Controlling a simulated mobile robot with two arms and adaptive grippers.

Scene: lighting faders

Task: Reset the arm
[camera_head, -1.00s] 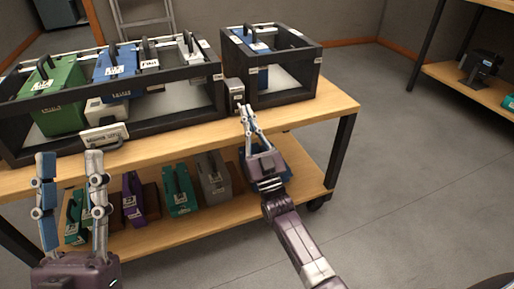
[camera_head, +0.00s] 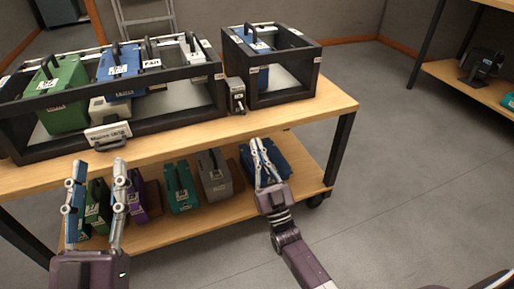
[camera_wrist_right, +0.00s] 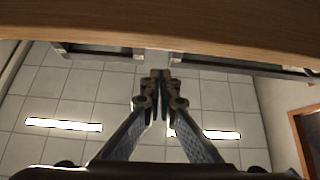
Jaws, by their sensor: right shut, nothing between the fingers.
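My right gripper (camera_head: 258,145) is shut and empty, in front of the table's front edge and below the level of its top. In the right wrist view its fingers (camera_wrist_right: 160,76) meet, with nothing between them. My left gripper (camera_head: 98,165) is open and empty at the lower left, its two fingers wide apart in front of the table. A small grey fader box (camera_head: 236,95) stands on the table top between the two black frames, apart from my right gripper.
The wooden table (camera_head: 285,113) carries a long black frame (camera_head: 60,145) and a smaller black frame (camera_head: 318,70) with coloured modules. Several cases, such as a teal one (camera_head: 181,188), stand on the lower shelf. The wooden underside (camera_wrist_right: 160,20) spans the wrist view's top.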

